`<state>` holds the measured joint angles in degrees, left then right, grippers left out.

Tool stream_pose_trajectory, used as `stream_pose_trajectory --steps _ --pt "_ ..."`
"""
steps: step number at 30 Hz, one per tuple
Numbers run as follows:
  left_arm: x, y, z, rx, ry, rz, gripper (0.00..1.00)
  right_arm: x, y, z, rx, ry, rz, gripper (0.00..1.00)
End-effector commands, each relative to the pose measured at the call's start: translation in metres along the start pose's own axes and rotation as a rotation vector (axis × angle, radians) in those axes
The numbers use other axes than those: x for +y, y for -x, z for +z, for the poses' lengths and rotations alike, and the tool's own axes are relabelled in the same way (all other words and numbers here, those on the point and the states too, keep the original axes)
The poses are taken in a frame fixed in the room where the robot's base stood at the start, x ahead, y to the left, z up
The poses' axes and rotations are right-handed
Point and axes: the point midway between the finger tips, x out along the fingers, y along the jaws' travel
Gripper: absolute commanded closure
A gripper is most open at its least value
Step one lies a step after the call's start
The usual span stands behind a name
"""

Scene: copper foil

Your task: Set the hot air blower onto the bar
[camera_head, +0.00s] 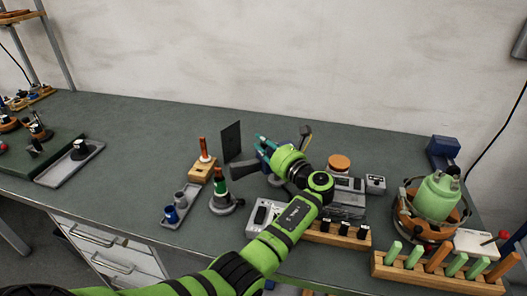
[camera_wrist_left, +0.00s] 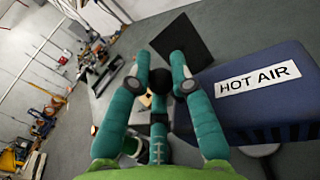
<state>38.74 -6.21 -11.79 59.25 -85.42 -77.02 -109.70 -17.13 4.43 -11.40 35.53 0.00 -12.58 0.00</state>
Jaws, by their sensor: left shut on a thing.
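The hot air blower has a dark blue body with a white HOT AIR label, large at the right of the left wrist view (camera_wrist_left: 262,88). In the head view its dark nozzle (camera_head: 246,168) points left, and my gripper hides much of the rest. My left gripper (camera_head: 264,144) is shut on it; in the wrist view its teal fingers (camera_wrist_left: 160,84) close around a small black part. I cannot tell for sure which piece is the bar; a wooden strip with black blocks (camera_head: 336,238) lies in front of the blower. My right gripper is not in view.
A dark upright plate (camera_head: 231,141) stands behind. A green-handled tool on a round base (camera_head: 222,192) and a grey tray with small cups (camera_head: 180,207) stand left. Right are a green pot (camera_head: 437,196) and a wooden rack of sticks (camera_head: 437,277).

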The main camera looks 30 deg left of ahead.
Motion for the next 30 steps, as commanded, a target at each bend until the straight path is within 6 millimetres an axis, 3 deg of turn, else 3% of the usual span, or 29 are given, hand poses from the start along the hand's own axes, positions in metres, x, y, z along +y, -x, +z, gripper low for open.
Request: stream_pose_trajectory --steps 7,24,25,30 --pt "0.000 0.003 0.004 0.011 0.008 0.091 1.00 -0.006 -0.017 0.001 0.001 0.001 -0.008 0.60" --pt "0.001 0.004 0.006 0.015 0.009 0.121 1.00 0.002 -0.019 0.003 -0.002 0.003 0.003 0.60" --pt "0.001 0.004 0.006 0.015 0.009 0.121 0.70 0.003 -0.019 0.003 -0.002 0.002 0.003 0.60" --pt "0.001 0.004 0.005 0.017 0.007 0.120 0.68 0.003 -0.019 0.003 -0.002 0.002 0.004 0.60"
